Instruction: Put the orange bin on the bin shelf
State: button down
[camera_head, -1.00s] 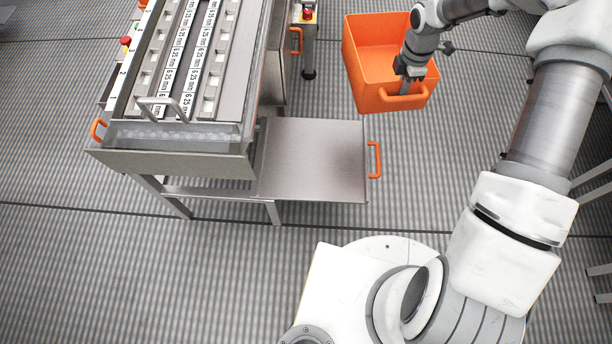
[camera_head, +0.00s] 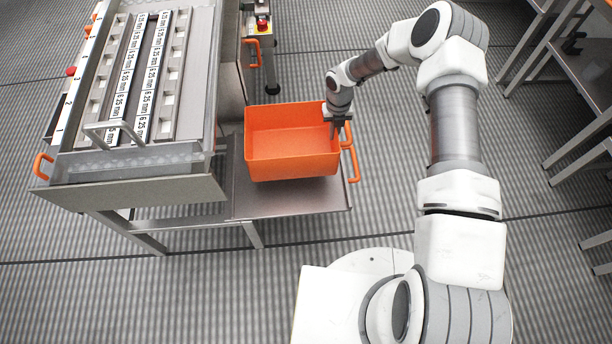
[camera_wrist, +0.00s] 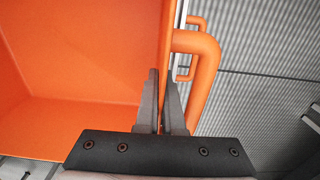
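The orange bin (camera_head: 292,163) is open-topped and empty, and sits level over the bin shelf (camera_head: 285,202), a flat metal plate at the side of the machine. I cannot tell whether its base touches the plate. My gripper (camera_head: 338,128) is at the bin's right wall, by its handle. In the wrist view my gripper's fingers (camera_wrist: 161,100) are closed about the bin's right wall, with the bin's interior (camera_wrist: 80,60) on the left and its handle (camera_wrist: 207,75) on the right. The lower finger contact is partly hidden.
The seasoning machine (camera_head: 140,180) stands left of the shelf, with a metal leg frame below. The shelf's own orange handle (camera_head: 355,166) is at its right edge. A metal table (camera_head: 580,75) stands at the far right.

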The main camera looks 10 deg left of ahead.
aim_at(321, 171)
jog(key=s+a+f, duration=0.1)
jog(key=s, duration=0.1)
jog(key=s+f+b, duration=0.1)
jog(key=s+f, duration=0.1)
jog(key=s, duration=0.1)
jog(key=s+a+f, duration=0.1)
jog(key=s+f, duration=0.1)
jog(key=s, duration=0.1)
jog(key=shift+s+a+f+b, duration=0.1)
jog(key=shift+a+b, duration=0.2)
jog(key=shift+a, duration=0.05)
jog(key=shift+f+b, duration=0.75)
jog(key=shift+f, duration=1.35)
jog(key=shift+f, duration=0.15)
jog(key=c, duration=1)
grip_release()
jog(key=shift+s, duration=0.1)
jog(key=shift+c, duration=0.2)
notch_tip(321, 171, up, 13)
jog(key=p, duration=0.3)
jog(key=shift+f+p, duration=0.2)
jog(key=shift+p, duration=0.1)
